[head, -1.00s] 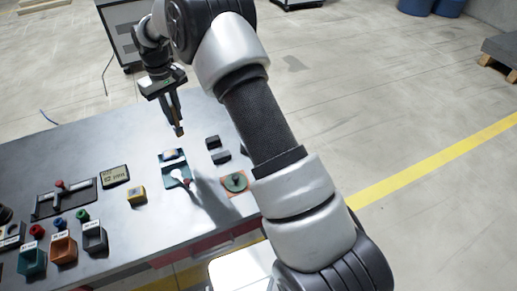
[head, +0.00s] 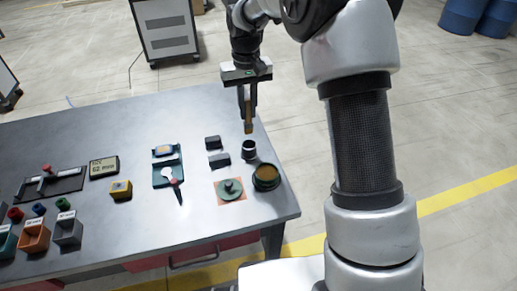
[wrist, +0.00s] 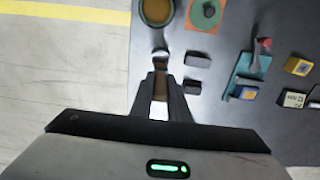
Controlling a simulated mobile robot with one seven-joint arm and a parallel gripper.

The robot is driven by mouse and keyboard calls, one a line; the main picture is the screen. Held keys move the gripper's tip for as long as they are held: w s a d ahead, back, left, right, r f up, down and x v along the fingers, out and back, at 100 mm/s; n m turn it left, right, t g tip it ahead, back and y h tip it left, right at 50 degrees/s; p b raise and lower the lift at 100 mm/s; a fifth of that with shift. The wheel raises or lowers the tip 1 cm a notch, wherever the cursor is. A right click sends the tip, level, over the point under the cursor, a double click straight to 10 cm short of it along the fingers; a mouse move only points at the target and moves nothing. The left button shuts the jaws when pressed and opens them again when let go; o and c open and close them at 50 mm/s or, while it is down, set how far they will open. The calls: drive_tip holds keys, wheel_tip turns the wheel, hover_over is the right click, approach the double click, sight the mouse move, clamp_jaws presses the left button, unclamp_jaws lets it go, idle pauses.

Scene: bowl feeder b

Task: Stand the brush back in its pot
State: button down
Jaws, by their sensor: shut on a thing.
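My gripper (head: 248,103) is shut on the brush (head: 248,124), which hangs roughly upright with its brown end down. In the wrist view the brush (wrist: 160,90) shows between the two fingers. The pot (head: 249,150) is a small dark cylinder with a pale band, standing near the table's right edge. In the head view the brush's lower end is just above the pot in the picture; a gap seems to separate them. In the wrist view the pot (wrist: 161,58) lies just beyond the fingertips, and its opening is hard to make out.
A dark bowl (head: 265,178) with brown contents stands close in front of the pot. Two dark blocks (head: 218,160) lie to its left. A green knobbed disc (head: 230,190) and a teal tray (head: 160,178) are further left. The table behind the pot is clear.

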sight(248, 127)
wheel_tip(248, 127, down, 9)
drive_tip(key=shift+f, duration=0.2)
idle(0.3)
drive_tip(key=shift+f+b, duration=0.15)
drive_tip(key=shift+b, duration=0.2)
drive_tip(key=c, duration=1.7)
unclamp_jaws()
